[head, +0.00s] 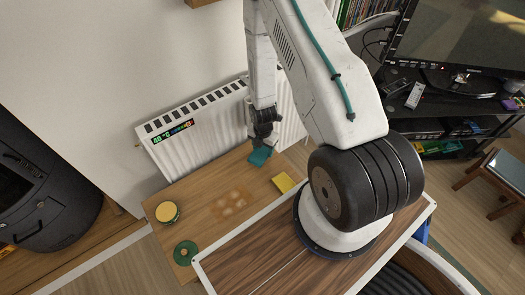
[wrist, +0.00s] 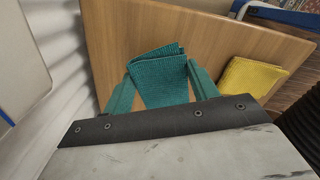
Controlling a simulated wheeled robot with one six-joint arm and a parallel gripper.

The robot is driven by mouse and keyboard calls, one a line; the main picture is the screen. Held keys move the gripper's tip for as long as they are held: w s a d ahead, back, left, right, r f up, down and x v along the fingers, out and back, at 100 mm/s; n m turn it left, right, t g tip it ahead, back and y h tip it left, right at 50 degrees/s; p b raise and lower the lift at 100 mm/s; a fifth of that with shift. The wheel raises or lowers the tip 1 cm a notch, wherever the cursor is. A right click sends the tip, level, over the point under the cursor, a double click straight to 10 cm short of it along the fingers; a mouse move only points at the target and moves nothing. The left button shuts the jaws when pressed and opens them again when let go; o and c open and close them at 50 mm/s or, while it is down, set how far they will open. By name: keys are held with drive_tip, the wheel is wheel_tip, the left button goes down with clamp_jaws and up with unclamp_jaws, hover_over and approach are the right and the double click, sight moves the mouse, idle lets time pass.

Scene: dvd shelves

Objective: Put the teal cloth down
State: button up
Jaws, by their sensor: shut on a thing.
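The teal cloth (wrist: 160,75) is a folded, ribbed piece held between the two teal fingers of my gripper (wrist: 158,88) in the wrist view. In the head view the cloth (head: 260,157) shows at the tip of my gripper (head: 262,146), over the back part of the wooden table (head: 205,185). My gripper is shut on the cloth. I cannot tell whether the cloth touches the table top.
A yellow cloth (head: 283,183) lies on the table to the right. Pale marks (head: 232,203) spot the table's middle. A round yellow-topped tin (head: 167,212) and a green disc (head: 185,252) sit at the left. A white radiator (head: 205,135) stands behind the table.

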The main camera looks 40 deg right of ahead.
sight(263, 147)
drive_tip(key=shift+w+d, duration=0.4)
drive_tip(key=shift+w, duration=0.15)
drive_tip(key=shift+f, duration=1.8)
drive_tip(key=shift+f, duration=0.15)
drive_tip(key=o, duration=1)
wheel_tip(263, 147, up, 12)
drive_tip(key=shift+r, duration=0.15)
